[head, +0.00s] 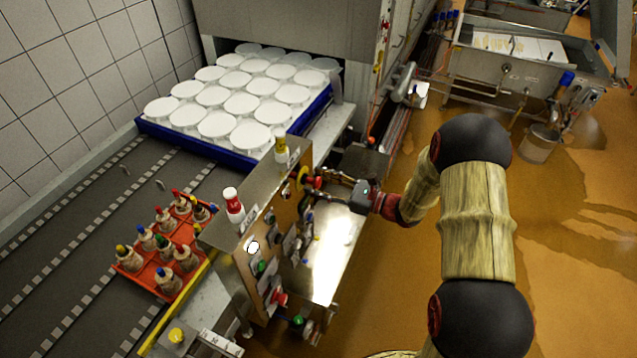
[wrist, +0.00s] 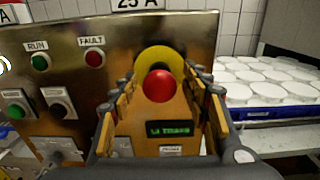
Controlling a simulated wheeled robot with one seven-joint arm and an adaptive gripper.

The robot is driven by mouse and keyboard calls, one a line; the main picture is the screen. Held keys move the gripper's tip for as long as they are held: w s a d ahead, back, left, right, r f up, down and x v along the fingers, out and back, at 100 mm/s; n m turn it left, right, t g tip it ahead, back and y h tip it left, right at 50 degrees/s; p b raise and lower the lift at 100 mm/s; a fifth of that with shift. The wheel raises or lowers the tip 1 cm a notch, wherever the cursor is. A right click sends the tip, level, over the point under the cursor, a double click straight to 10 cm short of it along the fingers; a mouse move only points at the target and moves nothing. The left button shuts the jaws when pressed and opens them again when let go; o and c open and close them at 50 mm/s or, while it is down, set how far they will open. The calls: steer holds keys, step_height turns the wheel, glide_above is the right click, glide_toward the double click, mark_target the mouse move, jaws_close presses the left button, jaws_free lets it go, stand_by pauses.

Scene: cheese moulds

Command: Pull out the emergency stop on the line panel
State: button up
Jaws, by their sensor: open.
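The emergency stop is a red mushroom button (wrist: 160,87) on a yellow round plate (wrist: 172,58), at the right part of the metal line panel (wrist: 120,55) in the wrist view. In the head view the red button (head: 314,183) shows small at the panel's far end, partly covered by my gripper. My gripper (wrist: 162,80) is open, its fingers pointing at the panel, one on each side of the button in the wrist view. Gaps show between the button and both fingers. How far the fingertips reach past the button's head cannot be told.
A green RUN lamp (wrist: 40,62), a red FAULT lamp (wrist: 94,61) and switches share the panel. A small display (wrist: 170,128) sits below the button. White moulds (head: 240,106) fill a blue tray (head: 180,139); a red crate (head: 138,271) holds bottles.

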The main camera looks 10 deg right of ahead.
steer(key=shift+d, duration=0.1)
steer(key=v, duration=1.2)
steer(key=s+a+f+n+g+h+b, duration=0.1)
steer(key=s+a+f+n+g+h, duration=0.1)
steer(key=s+f+n+g, duration=0.45)
steer(key=s+a+f+n+g+h+b, duration=0.1)
steer(key=s+a+n+g+h+b, duration=0.2)
steer(key=s, duration=0.7)
steer(key=s+d+r+n+h+b, duration=0.3)
steer(key=s+d+n+h+b, duration=0.2)
steer(key=s+n+h+b, duration=0.55)
steer(key=a+n+t+b, duration=0.1)
steer(key=b, duration=0.1)
steer(key=a+r+n+t+b, duration=0.1)
steer(key=a+n+t+b, duration=0.1)
steer(key=a+r+n+t+y+b, duration=0.1)
steer(key=n+b, duration=0.1)
steer(key=shift+s+a+t, duration=0.15)
steer(key=shift+a+t, duration=0.1)
steer(key=shift+a, duration=0.05)
